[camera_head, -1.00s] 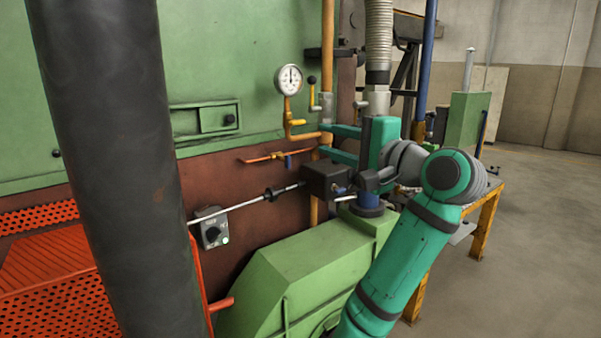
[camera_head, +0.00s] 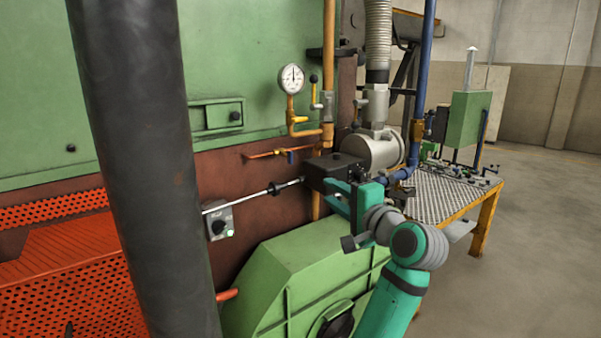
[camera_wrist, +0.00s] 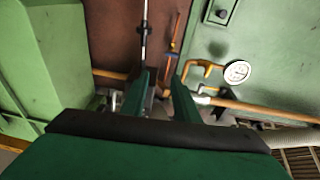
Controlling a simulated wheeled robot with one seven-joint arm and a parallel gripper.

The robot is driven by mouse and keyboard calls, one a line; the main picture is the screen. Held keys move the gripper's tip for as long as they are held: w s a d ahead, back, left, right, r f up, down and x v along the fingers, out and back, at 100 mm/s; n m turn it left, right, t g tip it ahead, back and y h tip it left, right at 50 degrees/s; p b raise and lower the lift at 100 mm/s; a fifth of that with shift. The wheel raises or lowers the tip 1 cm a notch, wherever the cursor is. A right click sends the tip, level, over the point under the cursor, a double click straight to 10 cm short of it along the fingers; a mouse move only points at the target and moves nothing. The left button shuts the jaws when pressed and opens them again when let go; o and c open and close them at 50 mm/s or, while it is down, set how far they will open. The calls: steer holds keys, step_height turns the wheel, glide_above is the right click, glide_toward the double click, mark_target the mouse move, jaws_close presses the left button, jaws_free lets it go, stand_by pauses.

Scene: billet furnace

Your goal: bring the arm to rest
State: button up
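My gripper (camera_head: 331,194) is in the middle of the head view, in front of the furnace wall and just below a black box (camera_head: 336,172). Its two teal fingers point left and stand apart, with nothing seen between them. In the wrist view the fingers (camera_wrist: 163,78) are also apart, with the brown wall behind the gap. I cannot tell whether a finger touches the black box. My arm's teal link (camera_head: 392,300) comes up from the bottom edge, bent at a grey wrist joint.
A green housing (camera_head: 290,270) stands close below and left of my gripper. A thin rod (camera_head: 250,195) runs left from the black box, above a switch box (camera_head: 219,222). A gauge (camera_head: 291,79) and yellow pipes are above. A mesh-topped table (camera_head: 440,195) stands right; open floor lies beyond.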

step_height(320, 180, down, 16)
steer(key=h, duration=0.3)
steer(key=s+f+n+h, duration=0.1)
steer(key=s+f, duration=0.5)
steer(key=f, duration=0.3)
steer(key=s+f+n+h, duration=0.15)
steer(key=s+f, duration=0.35)
steer(key=f, duration=0.5)
steer(key=s+f+h, duration=0.2)
steer(key=s+f, duration=0.4)
steer(key=f, duration=0.3)
steer(key=s+a+f+n, duration=0.2)
steer(key=s+f, duration=0.1)
steer(key=s, duration=0.7)
steer(key=s+a+f+n, duration=0.15)
steer(key=s+f, duration=0.25)
steer(key=s, duration=0.5)
steer(key=s+a+r+n, duration=0.2)
steer(key=s+r+n, duration=0.1)
steer(key=s, duration=0.6)
steer(key=s+a+r+n, duration=0.2)
steer(key=s+r+n, duration=0.1)
steer(key=s, duration=0.7)
steer(key=shift+s+a, duration=0.25)
steer(key=shift+s, duration=0.05)
